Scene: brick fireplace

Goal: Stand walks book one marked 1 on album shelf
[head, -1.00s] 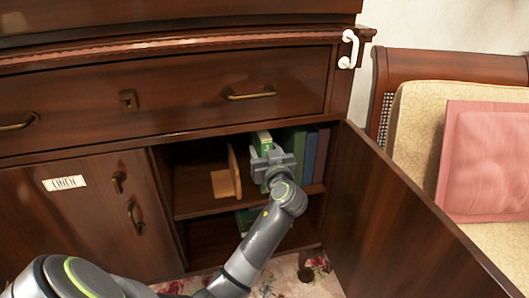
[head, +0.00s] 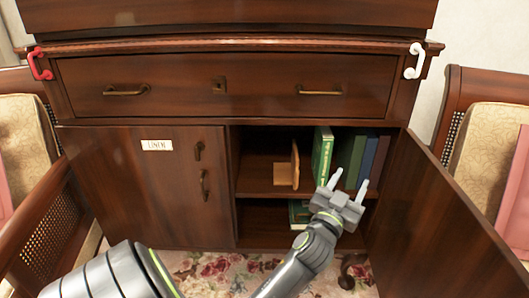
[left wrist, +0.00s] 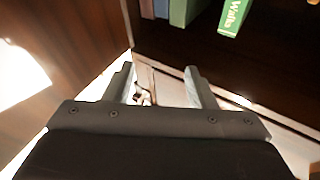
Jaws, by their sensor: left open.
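A green book (head: 322,155) stands upright on the upper shelf (head: 262,190) of the open cabinet, right of a wooden bookend (head: 287,172) and with a gap from it. In the left wrist view the book's spine (left wrist: 234,16) reads "Walks"; I cannot make out a number. Other books (head: 365,158), green, blue and brown, stand to its right. My left gripper (head: 349,182) is open and empty in front of the shelf, apart from the book; its fingers (left wrist: 160,80) also show in the left wrist view. My right gripper is out of view.
The open cabinet door (head: 430,220) stands to the right of my left arm. More green books (head: 299,212) are on the lower level. The left door (head: 150,190) is closed and labelled "LINEN" (head: 157,145). Chairs flank the cabinet.

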